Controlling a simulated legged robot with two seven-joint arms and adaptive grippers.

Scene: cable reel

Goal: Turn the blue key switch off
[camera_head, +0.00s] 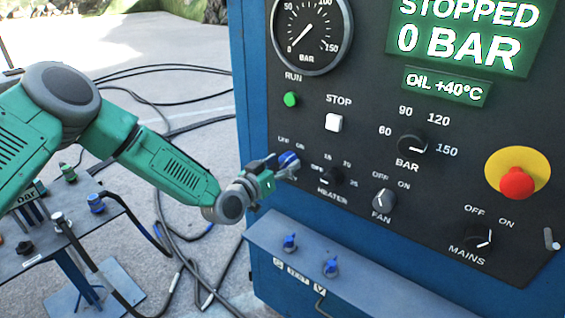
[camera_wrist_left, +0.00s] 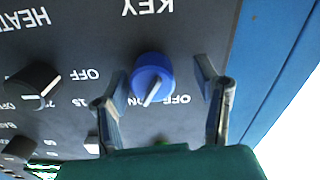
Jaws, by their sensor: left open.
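The blue key switch (camera_head: 289,160) is on the dark control panel, at its left edge below the STOP button. In the left wrist view, which is upside down, the blue key knob (camera_wrist_left: 152,76) shows face-on under the KEY label, and its white mark points toward ON. My left gripper (camera_head: 274,167) is in front of the switch in the head view. In the left wrist view my left gripper (camera_wrist_left: 160,70) is open, one finger on each side of the knob, with gaps visible. The right gripper is not in view.
The black HEATER knob (camera_head: 331,177) is close to the key on the right. The white STOP button (camera_head: 333,122) and green RUN button (camera_head: 291,99) are above. A ledge with blue valves (camera_head: 331,267) sticks out below. A red emergency button (camera_head: 516,183) is at the right.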

